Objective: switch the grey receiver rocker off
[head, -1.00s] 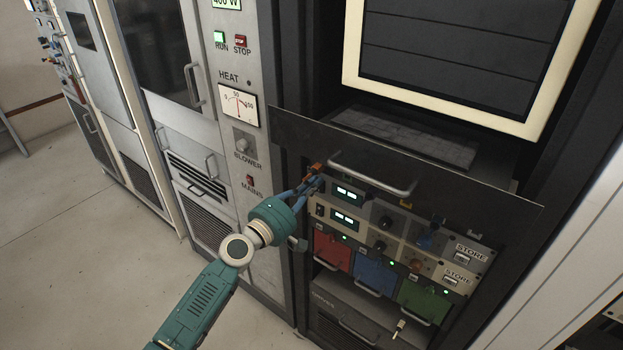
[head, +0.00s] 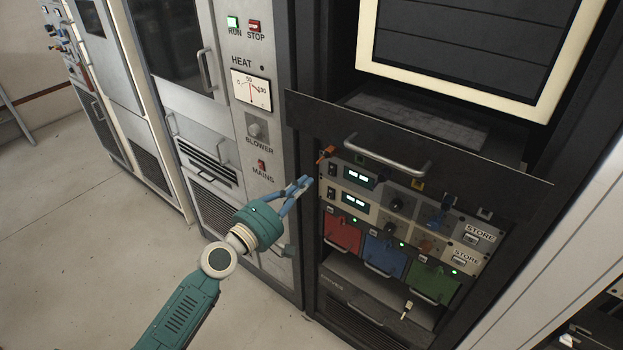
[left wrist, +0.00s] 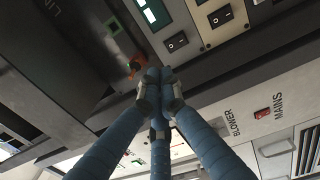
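The grey receiver is the upper grey panel, with a lit display (head: 358,177). Its small black rocker (head: 331,169) is at the panel's left end. The rocker also shows in the left wrist view (left wrist: 177,41), dark with white marks; I cannot tell which side is pressed. My left gripper (head: 304,182) is left of the rocker, apart from it and empty. Its blue fingers converge at the tips in the left wrist view (left wrist: 157,82), so it looks shut. My right gripper is in neither view.
A cream receiver with a similar rocker (head: 325,193) lies just below. An orange part (head: 326,153) sticks out above the grey rocker. A raised dark flap with a handle (head: 385,157) juts out over the panels. Red, blue and green drawers (head: 343,232) are below.

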